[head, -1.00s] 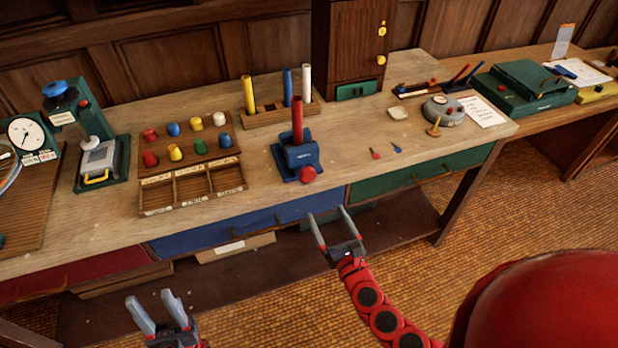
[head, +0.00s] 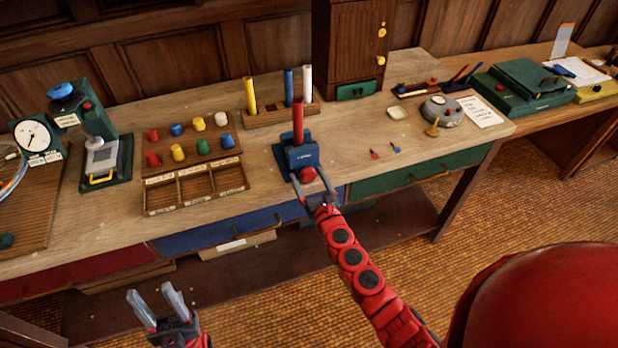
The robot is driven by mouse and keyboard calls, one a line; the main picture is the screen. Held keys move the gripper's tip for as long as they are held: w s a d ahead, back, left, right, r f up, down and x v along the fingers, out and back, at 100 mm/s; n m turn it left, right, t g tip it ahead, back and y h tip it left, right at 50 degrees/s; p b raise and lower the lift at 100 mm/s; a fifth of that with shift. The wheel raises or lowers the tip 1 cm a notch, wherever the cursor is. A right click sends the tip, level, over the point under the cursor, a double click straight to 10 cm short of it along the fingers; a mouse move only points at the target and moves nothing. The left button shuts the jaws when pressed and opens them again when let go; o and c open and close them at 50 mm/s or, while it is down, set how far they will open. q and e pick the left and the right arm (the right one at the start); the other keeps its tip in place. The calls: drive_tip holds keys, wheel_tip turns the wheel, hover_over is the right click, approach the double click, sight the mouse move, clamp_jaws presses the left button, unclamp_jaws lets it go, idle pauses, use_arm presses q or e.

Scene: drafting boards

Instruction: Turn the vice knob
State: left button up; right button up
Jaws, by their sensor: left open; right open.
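The small blue vice (head: 302,156) stands near the front edge of the workbench, with a red rod (head: 298,122) upright in it. Its round red knob (head: 308,174) faces the front. My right gripper (head: 311,179) is open at the vice, with its fingers reaching up on either side of the knob; whether they touch it I cannot tell. My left gripper (head: 158,305) is open and empty, low in front of the bench and away from the vice.
A wooden tray (head: 190,187) with several coloured pegs lies left of the vice. A rack (head: 283,113) with yellow, blue and white rods stands behind it. Two small red and blue pieces lie to its right. Blue (head: 215,233) and green (head: 425,170) drawers line the bench front.

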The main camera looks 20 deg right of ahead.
drive_tip(key=shift+c, duration=0.3)
drive_tip(key=c, duration=1.3)
